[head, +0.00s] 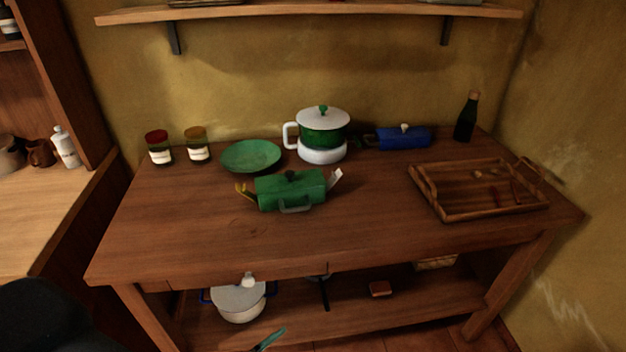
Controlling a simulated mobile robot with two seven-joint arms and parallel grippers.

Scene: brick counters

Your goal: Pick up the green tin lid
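A green box-shaped tin (268,196) stands near the middle of the wooden table. Its green lid (307,181) is on top, with a small black knob (291,175) on it. A grey handle (295,208) is on the tin's front. A yellow piece sticks out at its left end and a whitish piece at its right end. Neither of my grippers shows in the head view.
Behind the tin are a green plate (250,155), a white-and-green pot (322,135) and a blue container (404,138). Two jars stand back left. A wooden tray (480,212) and a dark bottle (467,118) are right. The table (200,235) is clear in front.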

